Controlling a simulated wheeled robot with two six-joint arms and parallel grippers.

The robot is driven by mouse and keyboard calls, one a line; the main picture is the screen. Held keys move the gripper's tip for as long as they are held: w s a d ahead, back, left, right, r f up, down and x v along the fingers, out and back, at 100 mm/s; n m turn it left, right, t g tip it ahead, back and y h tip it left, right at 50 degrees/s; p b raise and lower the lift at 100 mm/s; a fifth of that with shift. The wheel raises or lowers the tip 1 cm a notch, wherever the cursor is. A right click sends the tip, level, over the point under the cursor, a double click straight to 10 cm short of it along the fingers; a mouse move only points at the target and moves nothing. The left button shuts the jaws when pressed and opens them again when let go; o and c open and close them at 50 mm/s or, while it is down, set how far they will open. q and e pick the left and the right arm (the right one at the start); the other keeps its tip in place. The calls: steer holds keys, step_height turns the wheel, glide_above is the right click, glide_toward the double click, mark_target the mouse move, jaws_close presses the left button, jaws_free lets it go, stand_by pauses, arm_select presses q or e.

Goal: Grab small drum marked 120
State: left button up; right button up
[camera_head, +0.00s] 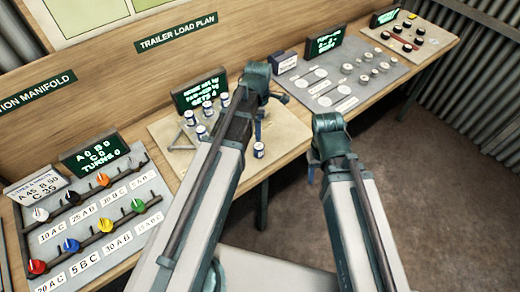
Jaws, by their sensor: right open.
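Several small white-and-blue drums stand on a tan board on the bench. One drum (259,150) stands apart near the board's front edge. Others, such as this drum (190,118) and this drum (202,131), stand left of my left arm. Their markings are too small to read, so I cannot tell which is marked 120. My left gripper (258,130) shows only in part behind its arm, just above the front drum in the picture; its jaws are unclear. My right gripper (313,172) is open, mostly hidden behind its wrist, off the bench's front edge.
The tan board (286,130) is bare at its right. A dark sign (200,90) stands behind the drums. A knob panel (95,222) lies left, and a grey panel with round weights (347,69) lies right. Open floor (440,180) lies right of my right arm.

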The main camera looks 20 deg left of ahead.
mark_target(259, 146)
arm_select(q)
step_height(259, 146, down, 8)
steer(key=b, duration=0.7)
steer(key=shift+r, duration=0.1)
steer(key=f+b, duration=0.5)
steer(key=shift+s+f+b, duration=0.2)
steer(key=shift+b, duration=0.1)
steer(key=shift+r, duration=0.1)
steer(key=shift+c, duration=0.4)
jaws_close()
